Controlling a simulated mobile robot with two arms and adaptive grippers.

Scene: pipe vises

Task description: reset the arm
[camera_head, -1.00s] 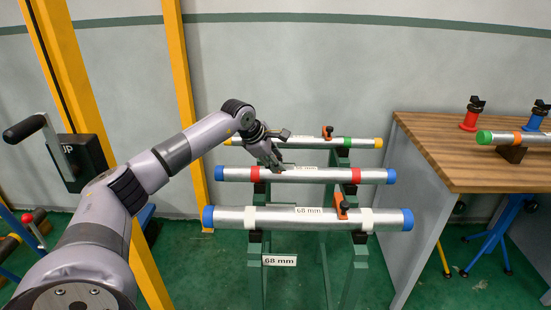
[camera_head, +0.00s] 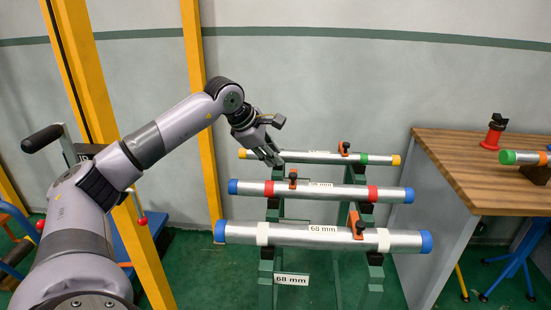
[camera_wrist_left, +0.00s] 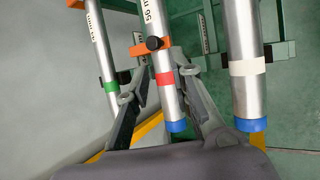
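My left arm reaches in from the left in the head view. Its gripper (camera_head: 272,157) hangs above and behind the left part of the middle pipe (camera_head: 330,191), which has blue ends and red bands. In the left wrist view the two fingers stand apart, with that pipe (camera_wrist_left: 168,104) seen between and beyond them. The fingers look empty and clear of the pipe. An orange clamp (camera_head: 292,176) sits on the middle pipe near its left red band. My right gripper is not in view.
A front pipe (camera_head: 295,234) with white bands and a back pipe (camera_head: 325,157) with green and yellow marks lie on the green stand (camera_head: 266,275). A wooden bench (camera_head: 455,155) stands right. A yellow post (camera_head: 202,110) rises behind my arm.

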